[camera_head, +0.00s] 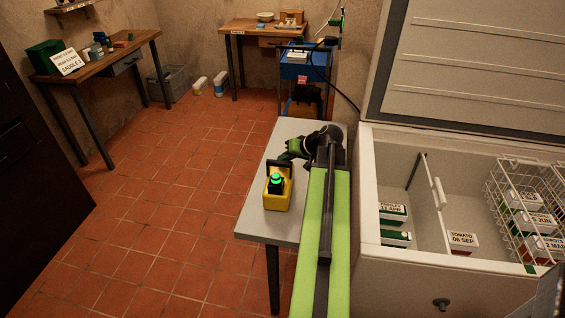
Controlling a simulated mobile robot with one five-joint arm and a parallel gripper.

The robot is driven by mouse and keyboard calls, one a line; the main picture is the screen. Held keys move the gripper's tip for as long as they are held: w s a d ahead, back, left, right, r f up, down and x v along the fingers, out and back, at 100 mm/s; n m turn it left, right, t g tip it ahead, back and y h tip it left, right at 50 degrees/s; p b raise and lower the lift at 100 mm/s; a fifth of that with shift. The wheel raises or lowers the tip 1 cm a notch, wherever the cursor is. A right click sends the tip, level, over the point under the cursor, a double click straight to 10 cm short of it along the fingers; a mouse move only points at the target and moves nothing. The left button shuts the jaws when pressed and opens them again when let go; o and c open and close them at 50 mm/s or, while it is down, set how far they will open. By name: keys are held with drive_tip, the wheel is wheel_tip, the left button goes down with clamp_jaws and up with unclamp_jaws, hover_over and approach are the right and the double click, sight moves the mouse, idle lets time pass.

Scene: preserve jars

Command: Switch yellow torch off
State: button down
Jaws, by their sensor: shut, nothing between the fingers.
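The yellow torch (277,200) stands upright near the left front of the grey table (252,218). It has a dark handle and a black top part with a bright green glow on it. My gripper (283,157) is at the end of my green and black arm, just behind the torch and a little above the table. It is shut with nothing in it. From this view I cannot tell whether the gripper touches the torch handle.
An open chest freezer (365,215) with boxes and a wire basket (530,205) stands right of the table. The tiled floor (165,215) to the left is clear. A wooden bench (95,65) is at far left, and a blue trolley (303,70) stands behind the table.

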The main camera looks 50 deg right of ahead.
drive_tip(key=shift+r, duration=0.35)
wheel_tip(320, 180, up, 6)
drive_tip(key=p, duration=0.6)
